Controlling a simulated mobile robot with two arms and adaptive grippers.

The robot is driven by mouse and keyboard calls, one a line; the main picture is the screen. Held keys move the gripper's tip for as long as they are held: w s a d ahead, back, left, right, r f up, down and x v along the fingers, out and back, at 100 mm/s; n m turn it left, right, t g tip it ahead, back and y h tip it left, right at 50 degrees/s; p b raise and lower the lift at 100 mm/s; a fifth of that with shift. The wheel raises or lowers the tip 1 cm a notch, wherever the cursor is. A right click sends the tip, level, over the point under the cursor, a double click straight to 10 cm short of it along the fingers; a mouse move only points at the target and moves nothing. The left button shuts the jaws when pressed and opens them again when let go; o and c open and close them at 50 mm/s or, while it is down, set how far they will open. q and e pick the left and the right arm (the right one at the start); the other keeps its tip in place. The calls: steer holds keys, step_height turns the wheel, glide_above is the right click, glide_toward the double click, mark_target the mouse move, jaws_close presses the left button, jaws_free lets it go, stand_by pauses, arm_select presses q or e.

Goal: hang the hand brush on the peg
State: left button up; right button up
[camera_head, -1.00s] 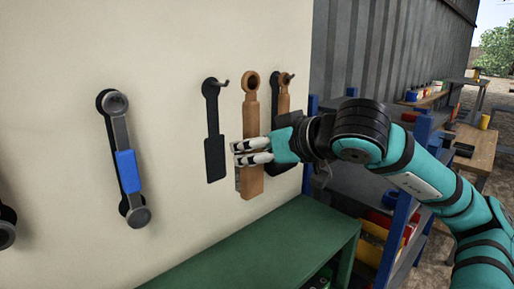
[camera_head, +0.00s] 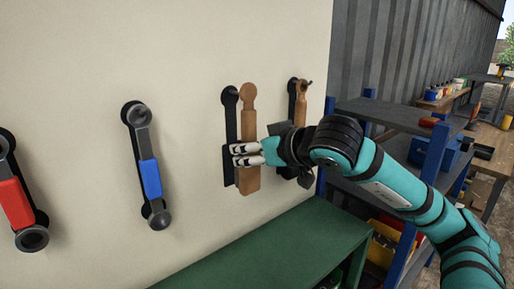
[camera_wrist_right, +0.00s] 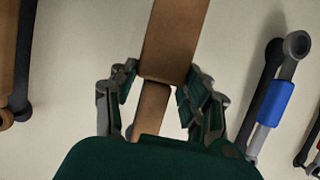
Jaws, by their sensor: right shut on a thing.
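The wooden hand brush (camera_head: 249,150) hangs upright in my right gripper (camera_head: 240,154), close to the wall, with its rounded handle end up. In the right wrist view the brush (camera_wrist_right: 172,42) runs between the two fingers of the right gripper (camera_wrist_right: 160,100), which is shut on it. A black brush-shaped silhouette (camera_head: 230,125) on the wall shows just left of the brush. Its peg is not clearly visible; the brush's top end is beside it, and I cannot tell whether they touch. My left gripper is not in view.
A second brown tool (camera_head: 298,100) hangs on a peg to the right, close to my gripper. A blue-handled wrench (camera_head: 150,178) and a red-handled wrench (camera_head: 15,204) hang to the left. A green bench (camera_head: 270,250) stands below, and a blue-framed shelf (camera_head: 428,165) stands at the right.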

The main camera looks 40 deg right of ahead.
steer(key=shift+w+a+p, duration=0.1)
steer(key=shift+w+p, duration=0.5)
steer(key=shift+w, duration=0.5)
steer(key=shift+w+f+b, duration=0.45)
steer(key=shift+w+f, duration=0.2)
steer(key=o, duration=1.2)
steer(key=shift+s, duration=0.1)
steer(key=shift+v, duration=3.65)
